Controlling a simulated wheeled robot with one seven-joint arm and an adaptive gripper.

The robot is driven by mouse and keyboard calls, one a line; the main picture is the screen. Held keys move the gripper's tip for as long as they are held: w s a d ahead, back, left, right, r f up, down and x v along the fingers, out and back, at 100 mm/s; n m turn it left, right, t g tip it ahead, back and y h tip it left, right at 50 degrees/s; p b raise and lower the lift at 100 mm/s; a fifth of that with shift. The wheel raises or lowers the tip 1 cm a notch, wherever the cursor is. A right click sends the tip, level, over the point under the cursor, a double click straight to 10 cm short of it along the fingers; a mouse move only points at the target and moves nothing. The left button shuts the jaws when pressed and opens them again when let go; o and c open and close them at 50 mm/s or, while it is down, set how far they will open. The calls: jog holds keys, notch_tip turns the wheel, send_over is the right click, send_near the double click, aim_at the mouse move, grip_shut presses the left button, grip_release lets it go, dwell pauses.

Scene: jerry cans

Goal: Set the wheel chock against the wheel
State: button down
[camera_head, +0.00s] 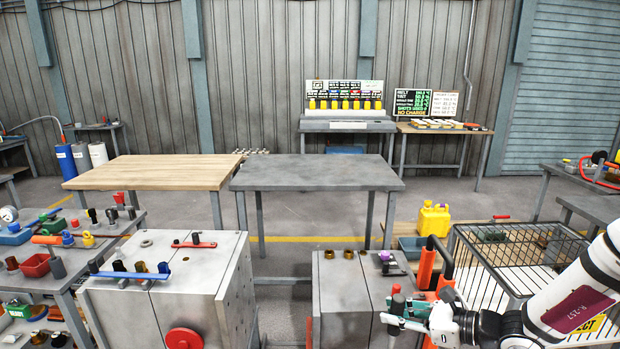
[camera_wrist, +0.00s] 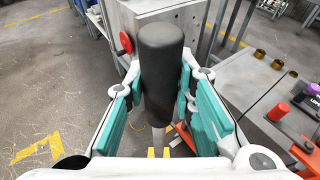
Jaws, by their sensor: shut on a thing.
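My gripper (camera_head: 400,317) is at the lower right in the head view, by the right-hand grey cabinet. In the wrist view its teal-padded fingers (camera_wrist: 165,90) are shut on a dark grip (camera_wrist: 160,55), a thick cylinder. A thin pale rod runs down from the grip, with small yellow parts (camera_wrist: 158,152) near the bottom edge. I cannot tell whether this is the wheel chock's handle; no wedge shape shows clearly. A red round wheel-like disc (camera_head: 184,339) is on the left cabinet's front. It also shows in the wrist view (camera_wrist: 125,42). No road wheel is clearly visible.
An orange frame with black handles (camera_head: 435,265) stands close beside my gripper. A wire cage (camera_head: 510,262) is to the right, with a yellow jerry can (camera_head: 433,219) behind. The right-hand cabinet (camera_head: 340,285) holds brass rings. Floor shows between the two cabinets.

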jog(key=shift+w+a+r, duration=0.1)
jog(key=shift+w+a+r+m+t+h, duration=0.1)
jog(key=shift+a+r+m+t+h, duration=0.2)
jog(key=shift+a+m+t, duration=0.1)
jog(key=shift+w+a+r+m+t+h, duration=0.1)
jog(key=shift+w+r+m+t+h, duration=0.05)
jog(key=shift+m+t+h, duration=0.95)
jog(key=shift+m+h, duration=0.1)
jog(key=shift+m, duration=0.1)
jog(key=shift+s+d+f+m+t+h, duration=0.3)
jog(key=shift+d+f+m+t+h, duration=0.25)
jog(key=shift+m+h, duration=0.3)
